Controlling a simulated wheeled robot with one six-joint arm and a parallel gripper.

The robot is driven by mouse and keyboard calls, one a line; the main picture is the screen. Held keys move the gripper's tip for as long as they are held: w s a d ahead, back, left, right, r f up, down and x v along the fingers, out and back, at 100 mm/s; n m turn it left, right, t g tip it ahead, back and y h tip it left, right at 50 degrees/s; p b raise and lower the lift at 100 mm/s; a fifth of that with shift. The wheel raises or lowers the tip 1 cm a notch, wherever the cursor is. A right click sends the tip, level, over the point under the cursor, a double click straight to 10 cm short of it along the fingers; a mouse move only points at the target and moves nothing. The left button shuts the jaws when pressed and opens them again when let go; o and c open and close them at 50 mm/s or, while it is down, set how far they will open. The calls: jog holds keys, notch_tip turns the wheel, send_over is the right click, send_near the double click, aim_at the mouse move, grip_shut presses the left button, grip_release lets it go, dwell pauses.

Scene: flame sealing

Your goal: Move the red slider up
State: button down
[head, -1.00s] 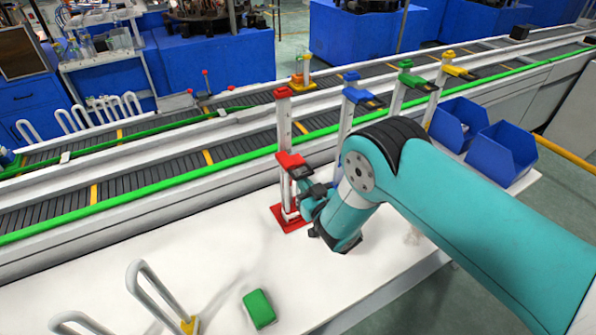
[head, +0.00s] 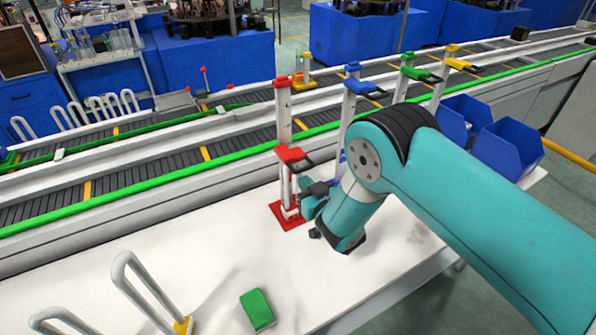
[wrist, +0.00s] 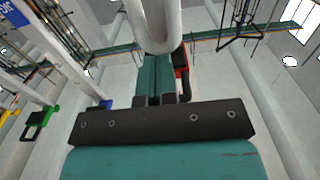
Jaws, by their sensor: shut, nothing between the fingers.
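The red slider (head: 290,154) is a red block with a dark handle on a white upright post (head: 284,115) with a red base and red top cap. It sits around mid-height, with clear post above it. My gripper (head: 314,197) is just below and to the right of the slider, close to the handle; contact cannot be made out. In the wrist view my gripper (wrist: 155,75) is shut and empty, its fingers pointing up. A red part with a dark handle, likely the slider (wrist: 181,70), shows just right of the fingers, partly hidden.
Posts with a blue slider (head: 360,86), a green slider (head: 420,74) and a yellow slider (head: 460,64) stand in a row to the right. Blue bins (head: 508,150) stand at right. A conveyor runs behind.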

jog(key=shift+s+d+f+b, duration=0.25)
jog(key=shift+s+d+b, duration=0.15)
jog(key=shift+b, duration=1.75)
jog(key=b+v, duration=0.8)
jog(key=shift+s+r+b, duration=0.25)
jog(key=shift+b, duration=0.1)
jog(key=shift+d, duration=0.15)
